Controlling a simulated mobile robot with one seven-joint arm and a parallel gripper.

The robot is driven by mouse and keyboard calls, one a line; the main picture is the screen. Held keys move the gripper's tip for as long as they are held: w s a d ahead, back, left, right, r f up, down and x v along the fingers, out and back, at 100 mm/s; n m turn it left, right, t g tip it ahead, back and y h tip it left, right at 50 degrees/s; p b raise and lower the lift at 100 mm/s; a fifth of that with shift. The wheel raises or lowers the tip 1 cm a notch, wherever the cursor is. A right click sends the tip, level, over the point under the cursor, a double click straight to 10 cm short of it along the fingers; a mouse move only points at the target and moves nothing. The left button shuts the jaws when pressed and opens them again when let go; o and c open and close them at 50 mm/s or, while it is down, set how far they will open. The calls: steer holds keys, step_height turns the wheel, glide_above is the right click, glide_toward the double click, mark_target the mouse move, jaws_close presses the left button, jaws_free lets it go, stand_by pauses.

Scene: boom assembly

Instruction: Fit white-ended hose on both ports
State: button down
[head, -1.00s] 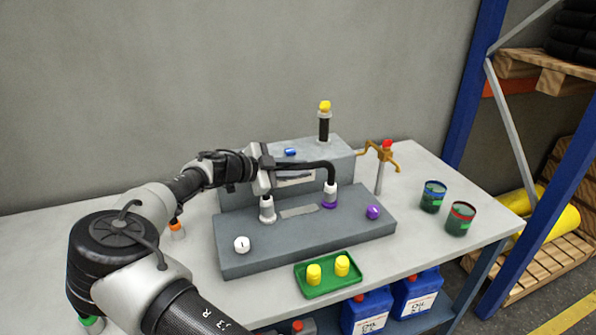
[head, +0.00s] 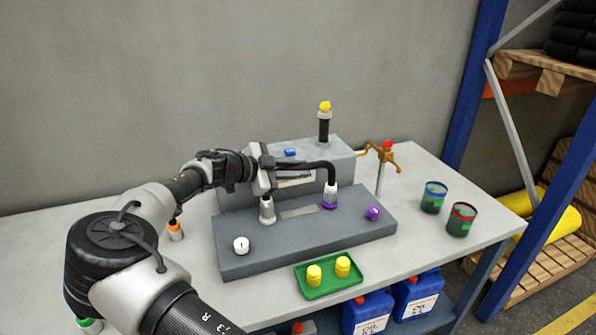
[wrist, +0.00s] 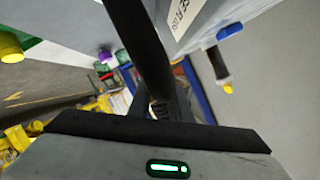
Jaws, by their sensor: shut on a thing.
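The black hose (head: 310,164) arches over the grey block (head: 300,240), its white ends pointing down. Its right white end (head: 331,190) is at the purple-collared port (head: 329,206). Its left end (head: 267,204) is at the left port, whose base (head: 267,220) is grey-white. Whether either end is fully seated cannot be told. My gripper (head: 266,168) is shut on the hose above its left end. In the wrist view the hose (wrist: 143,45) runs up from the jaws. A white knob (head: 241,245) and a purple knob (head: 373,213) stand on the block.
A green tray (head: 322,291) with two yellow caps lies in front of the block. A brass tap (head: 386,153) and two cups (head: 433,197) stand right. A grey box (head: 335,155) with a yellow-topped black post (head: 324,124) is behind. Blue oil cans (head: 416,295) sit below the front edge.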

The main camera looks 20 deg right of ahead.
steer(key=shift+f+b, duration=0.6)
steer(key=shift+b, duration=0.25)
stand_by(0.4)
steer(key=c, duration=1.9)
jaws_free()
steer(key=shift+a, duration=0.1)
steer(key=b+v, duration=0.1)
steer(key=v, duration=0.9)
steer(key=shift+s+a+r, duration=0.1)
steer(key=shift+a, duration=0.3)
